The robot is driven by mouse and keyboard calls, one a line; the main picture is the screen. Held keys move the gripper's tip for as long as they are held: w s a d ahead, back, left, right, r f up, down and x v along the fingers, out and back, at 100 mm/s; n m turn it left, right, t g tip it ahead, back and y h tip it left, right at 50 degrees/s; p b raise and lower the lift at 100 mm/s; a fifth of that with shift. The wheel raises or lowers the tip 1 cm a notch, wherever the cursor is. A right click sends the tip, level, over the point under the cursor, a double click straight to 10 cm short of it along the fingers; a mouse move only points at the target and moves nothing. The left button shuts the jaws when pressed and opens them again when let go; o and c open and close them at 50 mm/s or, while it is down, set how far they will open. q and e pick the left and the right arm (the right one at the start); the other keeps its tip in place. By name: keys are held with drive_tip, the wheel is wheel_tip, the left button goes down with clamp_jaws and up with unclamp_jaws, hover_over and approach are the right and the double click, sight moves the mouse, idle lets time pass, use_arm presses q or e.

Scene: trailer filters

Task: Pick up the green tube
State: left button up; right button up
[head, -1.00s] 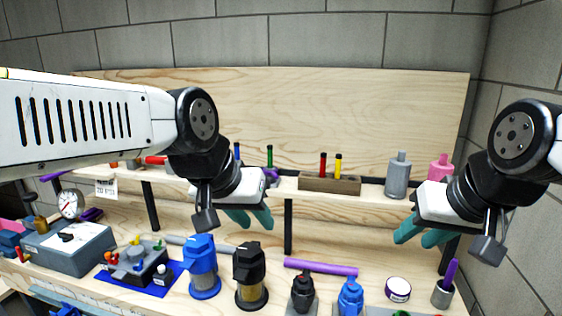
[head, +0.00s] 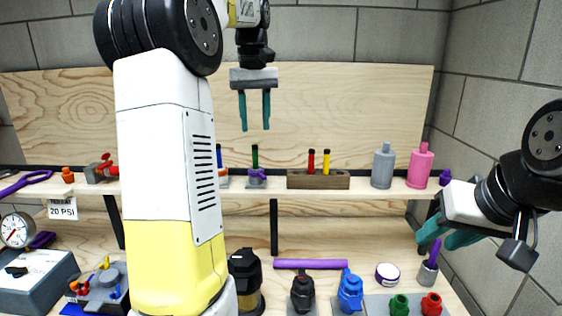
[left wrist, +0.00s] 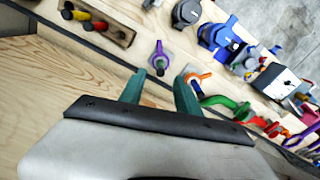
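The green tube (head: 255,156) stands upright on the shelf, at a purple holder (head: 257,176). My left gripper (head: 255,122) is above it in the head view, pointing down, with its two teal fingers apart and nothing between them. In the left wrist view the open fingers (left wrist: 159,92) show with the purple holder (left wrist: 158,55) just beyond them; I cannot make out the green tube clearly there. My right gripper (head: 446,238) is at the right, low in front of the shelf, with its fingers apart and empty.
A blue tube (head: 219,155) stands left of the green one. A wooden block (head: 318,180) with red and yellow tubes is to the right. Grey (head: 383,167) and pink (head: 420,166) bottles stand further right. A plywood board (head: 350,90) rises behind the shelf.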

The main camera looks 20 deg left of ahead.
sight(255, 147)
use_arm(q)
drive_tip(key=shift+w+a+f, duration=0.1)
drive_tip(key=shift+w, duration=0.2)
drive_tip(key=shift+f, duration=0.3)
drive_tip(key=f, duration=0.7)
drive_tip(key=shift+a, duration=0.2)
clamp_jaws()
